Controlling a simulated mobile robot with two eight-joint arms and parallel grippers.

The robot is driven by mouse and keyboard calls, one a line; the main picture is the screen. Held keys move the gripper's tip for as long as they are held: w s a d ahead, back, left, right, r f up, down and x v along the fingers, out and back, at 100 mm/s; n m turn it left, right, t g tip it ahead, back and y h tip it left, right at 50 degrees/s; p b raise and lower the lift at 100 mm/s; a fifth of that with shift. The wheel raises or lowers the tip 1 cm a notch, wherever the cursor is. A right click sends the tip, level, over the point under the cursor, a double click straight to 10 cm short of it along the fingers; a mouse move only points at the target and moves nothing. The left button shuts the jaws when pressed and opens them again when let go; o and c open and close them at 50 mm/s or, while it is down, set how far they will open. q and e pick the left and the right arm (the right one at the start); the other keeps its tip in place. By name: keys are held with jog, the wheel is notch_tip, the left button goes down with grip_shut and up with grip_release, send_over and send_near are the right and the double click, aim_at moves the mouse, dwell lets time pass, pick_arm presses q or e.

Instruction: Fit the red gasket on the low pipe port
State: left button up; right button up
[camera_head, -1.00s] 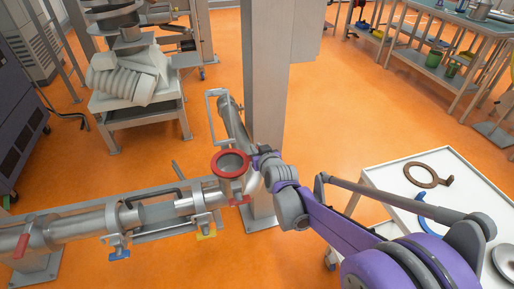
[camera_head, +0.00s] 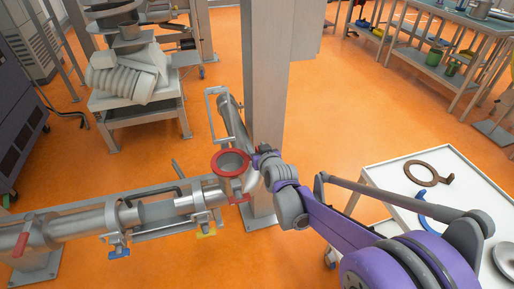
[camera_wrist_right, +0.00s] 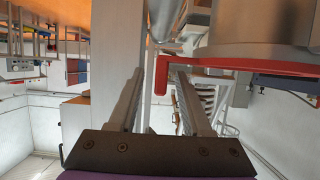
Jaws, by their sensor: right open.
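The red gasket (camera_head: 231,153) lies around the rim of the upright pipe port (camera_head: 232,170), about level. It also shows in the right wrist view as a red band (camera_wrist_right: 240,65) against the grey port, with a short red tab pointing down. My right gripper (camera_head: 251,181) is close beside the right side of the port. In the right wrist view its two fingers (camera_wrist_right: 159,76) are apart, with the red tab showing between their tips; I cannot tell whether they touch it. My left gripper is not in view.
A horizontal pipe (camera_head: 70,228) with blue and yellow clamp handles runs left of the port. A grey column (camera_head: 266,70) stands right behind it. A white cart (camera_head: 385,178) at right holds a brown gasket (camera_head: 420,172) and a blue one (camera_head: 432,213), partly behind my arm.

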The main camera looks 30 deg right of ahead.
jog(key=p+v, duration=0.2)
jog(key=v, duration=0.8)
jog(key=shift+s, duration=0.4)
